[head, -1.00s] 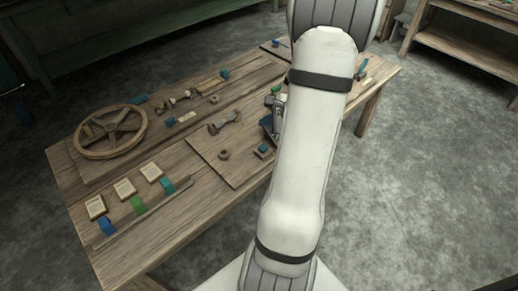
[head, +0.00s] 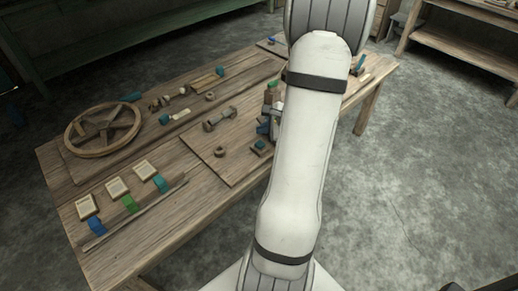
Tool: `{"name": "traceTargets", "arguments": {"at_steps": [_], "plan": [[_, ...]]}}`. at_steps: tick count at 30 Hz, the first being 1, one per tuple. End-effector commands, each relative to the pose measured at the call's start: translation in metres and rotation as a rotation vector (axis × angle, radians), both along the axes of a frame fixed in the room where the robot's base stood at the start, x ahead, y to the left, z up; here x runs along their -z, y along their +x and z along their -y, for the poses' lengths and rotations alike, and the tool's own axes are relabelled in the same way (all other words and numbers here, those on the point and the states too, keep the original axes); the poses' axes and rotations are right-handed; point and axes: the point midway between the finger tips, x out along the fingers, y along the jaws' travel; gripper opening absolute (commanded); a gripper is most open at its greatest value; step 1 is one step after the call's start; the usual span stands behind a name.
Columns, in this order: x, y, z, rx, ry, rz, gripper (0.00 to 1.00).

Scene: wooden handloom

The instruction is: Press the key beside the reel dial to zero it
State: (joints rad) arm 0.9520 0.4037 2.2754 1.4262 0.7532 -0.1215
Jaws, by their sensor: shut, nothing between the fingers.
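A small dark block with a teal top (head: 259,147), possibly the key, sits on the raised board right of the table's middle. No dial face can be made out; one may be hidden behind my arm. My gripper (head: 265,127) shows only in part at the left edge of my arm, low over the board, just above and right of the teal-topped block. It appears shut with nothing in it; its fingertips are small and unclear. I cannot tell whether it touches anything.
The wooden table (head: 190,228) carries a large spoked wheel (head: 78,148), a spool-like wooden part (head: 220,119), a wooden nut (head: 220,152) and several cards by coloured tabs. A green-topped brown block (head: 272,92) stands close behind my gripper.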

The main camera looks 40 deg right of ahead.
Motion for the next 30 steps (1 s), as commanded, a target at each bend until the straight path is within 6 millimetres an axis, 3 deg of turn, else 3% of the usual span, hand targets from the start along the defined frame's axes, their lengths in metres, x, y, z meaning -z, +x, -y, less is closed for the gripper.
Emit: {"name": "traceTargets", "arguments": {"at_steps": [1, 7, 30], "plan": [[0.015, 0.000, 0.000, 0.000, 0.001, -0.001, 0.00], [0.032, 0.000, 0.000, 0.001, 0.000, 0.001, 0.00], [0.032, 0.000, 0.001, 0.001, -0.001, 0.000, 0.00]]}}
